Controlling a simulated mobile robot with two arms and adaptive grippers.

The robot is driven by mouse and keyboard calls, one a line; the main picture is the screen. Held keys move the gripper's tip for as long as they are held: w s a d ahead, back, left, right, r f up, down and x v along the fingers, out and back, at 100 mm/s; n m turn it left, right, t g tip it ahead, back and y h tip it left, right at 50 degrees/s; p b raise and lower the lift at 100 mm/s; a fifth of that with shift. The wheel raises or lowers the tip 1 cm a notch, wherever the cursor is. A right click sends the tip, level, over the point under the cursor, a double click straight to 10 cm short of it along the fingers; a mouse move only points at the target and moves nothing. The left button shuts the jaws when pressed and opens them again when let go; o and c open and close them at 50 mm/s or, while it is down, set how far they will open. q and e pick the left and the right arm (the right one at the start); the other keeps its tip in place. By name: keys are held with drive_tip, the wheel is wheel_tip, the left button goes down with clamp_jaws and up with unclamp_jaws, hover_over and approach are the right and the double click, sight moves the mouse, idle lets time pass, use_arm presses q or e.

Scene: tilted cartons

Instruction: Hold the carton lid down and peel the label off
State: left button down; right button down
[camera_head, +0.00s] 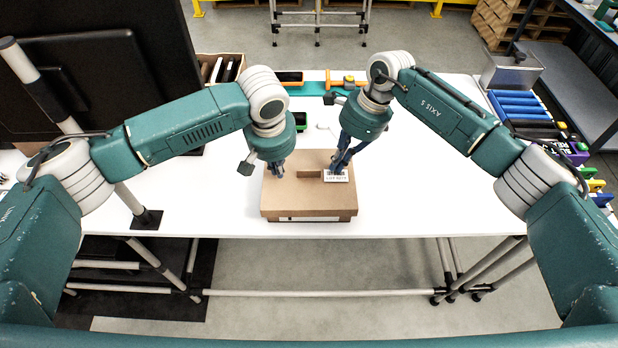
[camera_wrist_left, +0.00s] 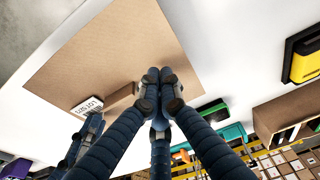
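A brown carton (camera_head: 310,204) with a flat lid sits near the table's front edge. Its lid fills much of the left wrist view (camera_wrist_left: 120,50). A white label with black print (camera_head: 336,176) lies at the lid's right part; it also shows in the left wrist view (camera_wrist_left: 87,106). My left gripper (camera_head: 277,172) points down at the lid's left part. Its fingertips are together in the left wrist view (camera_wrist_left: 159,76), with nothing between them; contact with the lid is unclear. My right gripper (camera_head: 340,162) points down at the label's far edge. Whether it grips the label is hidden.
The white table (camera_head: 400,200) is clear left and right of the carton. Behind it stand a box of items (camera_head: 222,68) and an orange-and-green tool area (camera_head: 345,84). A dark monitor-like panel (camera_head: 90,75) stands at left.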

use_arm(q)
drive_tip(key=shift+f, duration=0.9)
drive_tip(key=shift+s, duration=0.1)
use_arm(e)
drive_tip(key=shift+r, duration=0.65)
drive_tip(key=shift+r, duration=0.45)
wheel_tip(320, 180, up, 5)
drive_tip(key=shift+f, duration=0.1)
idle(0.9)
